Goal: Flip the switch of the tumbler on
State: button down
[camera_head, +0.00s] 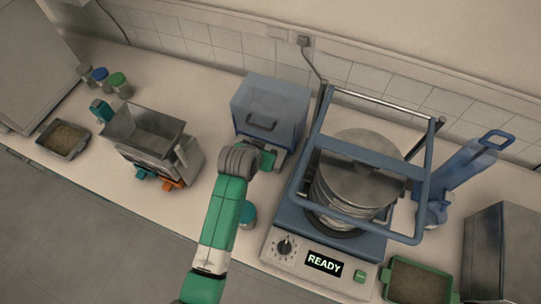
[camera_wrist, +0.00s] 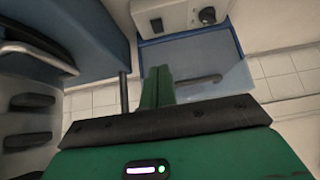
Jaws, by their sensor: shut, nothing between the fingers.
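A machine with a see-through blue box (camera_head: 270,105) and a pale base stands at the back middle of the counter. In the wrist view its blue lid (camera_wrist: 190,52) shows with a handle, beside a pale panel (camera_wrist: 178,18) carrying a dark round knob (camera_wrist: 207,15) and a smaller control (camera_wrist: 157,25). I cannot tell for sure whether this is the tumbler, or how the small control is set. My gripper (camera_head: 268,159) is in front of this machine. In the wrist view its green fingers (camera_wrist: 158,72) are together and empty, overlapping the lid's near part; contact cannot be told.
A blue-framed machine (camera_head: 305,205) with stacked metal pans, a dial (camera_head: 286,247) and a READY display (camera_head: 324,263) stands close on the right. A metal hopper device (camera_head: 145,130) stands left. A teal-lidded jar (camera_head: 249,214) is near my forearm. Bare counter lies at the front left.

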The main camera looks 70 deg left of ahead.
jog(key=b+x, duration=0.2)
jog(key=x, duration=0.7)
jog(key=shift+w+a+f+b, duration=0.1)
jog(key=shift+w+f+b, duration=0.1)
jog(key=shift+b, duration=0.1)
notch_tip(320, 180, down, 4)
jog(key=shift+f+b, duration=0.1)
jog(key=shift+b, duration=0.25)
